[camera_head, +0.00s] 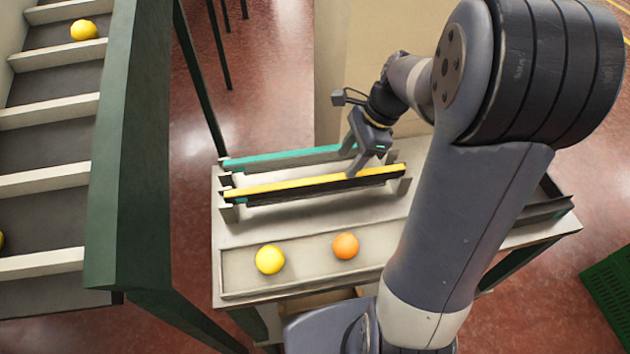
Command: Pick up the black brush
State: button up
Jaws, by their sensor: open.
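A long brush-like bar with a yellow top and a black lower side (300,188) lies across a rack on the light table. Its black part is the only black brush-like piece I can make out. My gripper (352,165) is open above the right half of this bar, with one fingertip at or just over its yellow top. I cannot tell whether they touch. A teal bar (280,158) lies parallel behind it, and my gripper partly covers its right end.
A yellow fruit (270,260) and an orange (345,246) lie in the table's front tray (305,270). A slatted conveyor (45,183) with a dark green side stands at left. A green crate (608,290) sits at lower right. My arm covers the table's right part.

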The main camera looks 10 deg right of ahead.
aim_at(338, 177)
jog(key=shift+p+x, duration=0.5)
jog(key=shift+x, duration=2.3)
jog(key=shift+c, duration=0.4)
grip_shut()
